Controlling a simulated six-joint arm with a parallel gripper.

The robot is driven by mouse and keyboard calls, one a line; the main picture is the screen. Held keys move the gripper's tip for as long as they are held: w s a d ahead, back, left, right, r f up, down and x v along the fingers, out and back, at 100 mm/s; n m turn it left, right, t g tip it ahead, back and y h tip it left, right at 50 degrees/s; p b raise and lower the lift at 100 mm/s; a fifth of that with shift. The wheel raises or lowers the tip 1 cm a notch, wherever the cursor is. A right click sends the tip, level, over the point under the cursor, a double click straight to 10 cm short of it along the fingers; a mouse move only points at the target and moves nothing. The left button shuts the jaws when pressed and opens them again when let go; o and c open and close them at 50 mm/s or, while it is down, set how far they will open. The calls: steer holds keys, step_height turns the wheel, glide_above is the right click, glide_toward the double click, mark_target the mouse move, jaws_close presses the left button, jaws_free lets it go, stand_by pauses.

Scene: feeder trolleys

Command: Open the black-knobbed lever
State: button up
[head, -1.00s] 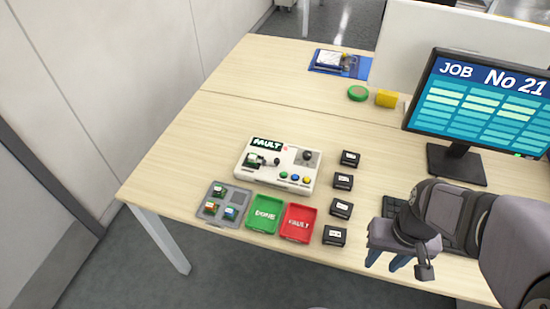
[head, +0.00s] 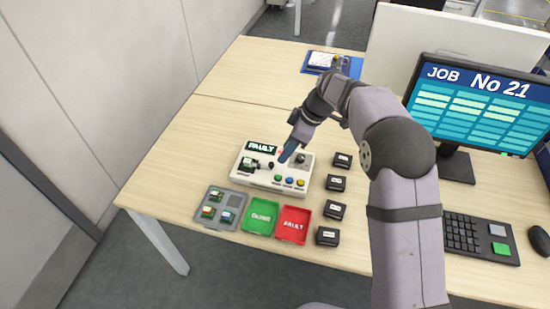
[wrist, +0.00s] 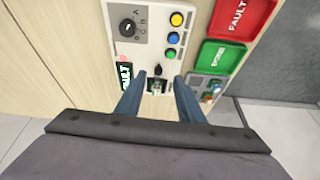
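The black-knobbed lever (head: 271,165) is on the white test box (head: 237,178), beside a small board seated in the box's socket (head: 248,165). In the wrist view its black knob (wrist: 158,70) shows just beyond and between my fingertips. My gripper (wrist: 157,82) is open, with its two blue fingers apart and nothing clearly held between them. In the head view my gripper (head: 285,157) hangs over the middle of the box, just right of the knob. I cannot tell whether a finger touches the lever.
The box also carries a rotary dial (wrist: 128,27), coloured buttons and a FAULT display (head: 261,146). In front lie a grey tray (head: 235,197) with small boards, a green tray (head: 260,215) and a red tray (head: 293,225). Several black blocks (head: 335,183) line the right side.

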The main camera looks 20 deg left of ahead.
steer(key=shift+n, duration=0.3)
steer(key=shift+a+p+x, duration=0.25)
steer(key=shift+p+x, duration=0.3)
steer(key=shift+x, duration=1.35)
steer(key=shift+a+p+x, duration=0.2)
steer(key=shift+p+x, duration=0.3)
steer(key=shift+x, duration=1.4)
steer(key=shift+w+r, duration=0.15)
steer(key=shift+c, duration=0.4)
jaws_close()
